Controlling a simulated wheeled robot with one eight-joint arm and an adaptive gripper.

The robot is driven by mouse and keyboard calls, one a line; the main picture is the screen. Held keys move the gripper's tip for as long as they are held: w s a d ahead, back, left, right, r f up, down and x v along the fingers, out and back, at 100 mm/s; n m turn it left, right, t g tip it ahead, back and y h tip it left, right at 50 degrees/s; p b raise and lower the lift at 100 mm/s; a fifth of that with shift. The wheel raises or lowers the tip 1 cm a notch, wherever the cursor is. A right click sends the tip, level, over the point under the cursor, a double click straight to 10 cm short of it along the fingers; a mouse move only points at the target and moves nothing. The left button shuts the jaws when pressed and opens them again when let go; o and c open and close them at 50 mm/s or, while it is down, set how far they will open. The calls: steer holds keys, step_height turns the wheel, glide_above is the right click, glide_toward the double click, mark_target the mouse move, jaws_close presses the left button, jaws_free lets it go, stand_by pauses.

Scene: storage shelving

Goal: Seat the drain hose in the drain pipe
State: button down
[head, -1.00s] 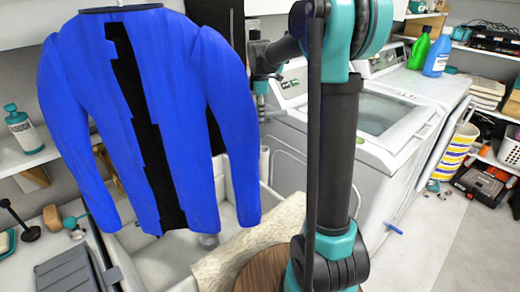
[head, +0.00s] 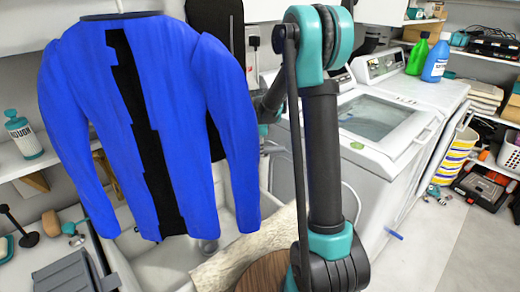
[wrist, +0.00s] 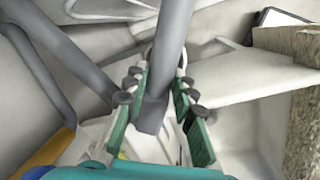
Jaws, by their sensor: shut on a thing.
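In the wrist view my gripper (wrist: 157,88) has its teal fingers closed around a grey hose (wrist: 174,42), which runs up out of the picture. The hose's blunt lower end shows between the fingers. Another grey tube (wrist: 66,48) runs diagonally at the left; I cannot tell whether it is the drain pipe. In the head view my gripper and the held hose are hidden behind my arm and a blue jacket. A white top-loading washer (head: 395,125) stands right of my arm, with a thin pale hose (head: 356,203) by its side.
The blue jacket (head: 85,130) hangs at the left over a pale sink (head: 165,268). A rough beige roll (head: 225,262) lies near a round wooden top (head: 262,272). In the wrist view a rough tan block (wrist: 303,120) stands at the right. Clear floor (head: 440,235) lies right of the washer.

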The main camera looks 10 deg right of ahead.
steer(key=shift+s+f, duration=0.1)
steer(key=shift+f, duration=0.4)
steer(key=c, duration=1.7)
jaws_free()
steer(key=o, duration=0.4)
steer(key=shift+f, duration=0.15)
steer(key=shift+o, duration=0.2)
steer(key=shift+r, duration=0.2)
